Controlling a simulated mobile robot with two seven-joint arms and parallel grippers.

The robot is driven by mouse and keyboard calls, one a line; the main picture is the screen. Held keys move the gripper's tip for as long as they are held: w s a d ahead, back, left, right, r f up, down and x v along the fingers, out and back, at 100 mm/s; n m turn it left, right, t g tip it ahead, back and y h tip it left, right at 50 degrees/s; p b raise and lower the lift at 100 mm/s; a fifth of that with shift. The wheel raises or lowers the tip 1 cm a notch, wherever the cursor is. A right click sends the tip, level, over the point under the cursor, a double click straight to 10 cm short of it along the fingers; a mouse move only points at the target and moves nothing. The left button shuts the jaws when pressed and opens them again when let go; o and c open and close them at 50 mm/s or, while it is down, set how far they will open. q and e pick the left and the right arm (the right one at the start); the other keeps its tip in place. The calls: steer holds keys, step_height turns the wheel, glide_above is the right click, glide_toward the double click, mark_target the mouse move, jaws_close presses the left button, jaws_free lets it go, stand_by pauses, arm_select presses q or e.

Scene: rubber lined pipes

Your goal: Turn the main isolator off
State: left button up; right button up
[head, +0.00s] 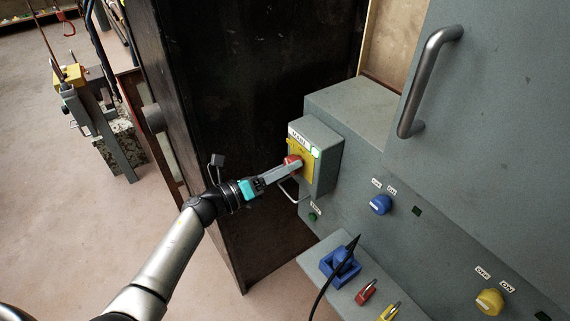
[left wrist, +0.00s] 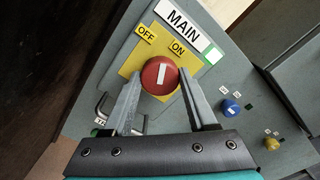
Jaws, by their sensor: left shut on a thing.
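The main isolator is a red round knob (head: 292,161) on a yellow plate, on a grey box (head: 327,159) labelled MAIN. In the left wrist view the red knob (left wrist: 152,82) has a white bar that points up the picture, between the OFF label (left wrist: 146,33) and the ON label (left wrist: 180,48). My left gripper (head: 287,166) is shut on the knob, with one finger on each side of it in the left wrist view (left wrist: 161,76). A small lamp (head: 316,152) beside the MAIN label glows green. My right gripper is not in view.
A blue knob (head: 381,204) and a yellow knob (head: 489,301) sit on the grey cabinet. A blue device (head: 340,265) and red (head: 366,291) and yellow padlocks (head: 389,312) lie on a ledge below. A dark panel (head: 262,90) stands behind my left arm.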

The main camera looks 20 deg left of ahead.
arm_select(q)
steer(key=n+p, duration=0.4)
steer(key=n, duration=0.8)
stand_by(0.7)
steer(key=o, duration=1.4)
steer(key=shift+c, duration=0.2)
steer(key=v, duration=1.5)
steer(key=shift+p, duration=0.3)
steer(key=shift+s+a, duration=0.1)
